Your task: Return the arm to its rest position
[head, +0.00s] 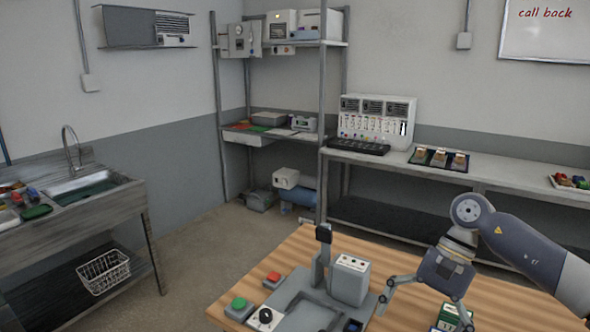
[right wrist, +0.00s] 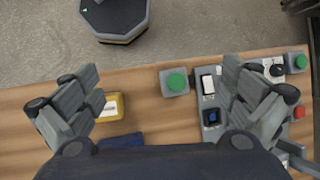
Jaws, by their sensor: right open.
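My right arm (head: 525,250) comes in from the right in the head view and bends down at a grey joint. My right gripper (head: 425,312) hangs over the right part of the wooden table (head: 290,252), its fingers spread wide. In the right wrist view the two fingers (right wrist: 172,98) stand far apart with nothing held between them. My left arm and gripper are not in view.
A grey fixture (head: 349,280) with an upright post stands left of the gripper. A green button (head: 239,304) and a red button (head: 273,278) sit further left. A green box (head: 449,314) is below the gripper. A yellow box (right wrist: 112,106) lies near one finger.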

